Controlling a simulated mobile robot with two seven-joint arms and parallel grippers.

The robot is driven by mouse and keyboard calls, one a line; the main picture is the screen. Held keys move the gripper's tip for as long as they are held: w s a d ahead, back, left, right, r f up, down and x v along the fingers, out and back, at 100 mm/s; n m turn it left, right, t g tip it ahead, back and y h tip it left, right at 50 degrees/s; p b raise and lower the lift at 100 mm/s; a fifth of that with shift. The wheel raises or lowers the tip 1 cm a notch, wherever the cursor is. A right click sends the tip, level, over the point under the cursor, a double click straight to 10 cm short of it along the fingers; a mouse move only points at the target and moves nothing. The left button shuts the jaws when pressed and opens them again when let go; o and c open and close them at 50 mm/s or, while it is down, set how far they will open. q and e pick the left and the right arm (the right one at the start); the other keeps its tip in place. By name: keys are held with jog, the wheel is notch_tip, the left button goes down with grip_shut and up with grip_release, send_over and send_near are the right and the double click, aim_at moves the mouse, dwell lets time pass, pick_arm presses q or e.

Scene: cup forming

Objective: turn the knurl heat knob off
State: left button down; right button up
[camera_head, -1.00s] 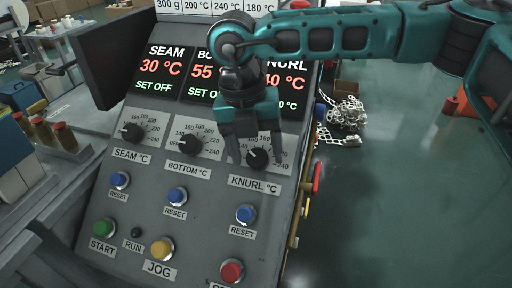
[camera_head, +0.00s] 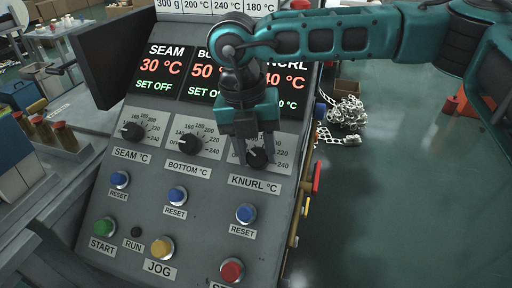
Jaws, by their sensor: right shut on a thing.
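The knurl heat knob (camera_head: 257,158) is a black dial on the right of the slanted grey panel, above the label "KNURL °C". My right gripper (camera_head: 256,156) comes down over it from above, with its fingers closed on the knob's sides. The teal gripper body hides part of the knurl dial scale and part of the displays. The knurl display (camera_head: 286,82) reads 40 °C in red; its lower line is mostly covered. My left gripper is not in view.
The seam knob (camera_head: 132,131) and bottom knob (camera_head: 189,144) sit to the left. Blue reset buttons (camera_head: 246,213), a green start button (camera_head: 104,227), a yellow jog button (camera_head: 162,248) and a red button (camera_head: 232,270) lie below. Red and yellow handles (camera_head: 316,177) stick out at the panel's right edge.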

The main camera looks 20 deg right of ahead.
jog(key=n+h, duration=0.1)
jog(key=n+b, duration=0.1)
jog(key=shift+w+a+n+g+h, duration=0.1)
jog(key=shift+a+n+g+h, duration=0.1)
jog(key=shift+n+g+h, duration=0.15)
jog(key=shift+a+n+h+b, duration=0.1)
jog(key=shift+n+h+b, duration=0.2)
jog(key=shift+n+h, duration=0.6)
jog(key=shift+n, duration=0.25)
jog(key=o, duration=1.1)
jog(key=shift+c, duration=0.2)
jog(key=p+v, duration=0.1)
jog(key=v, duration=1.1)
jog(key=shift+r, duration=0.4)
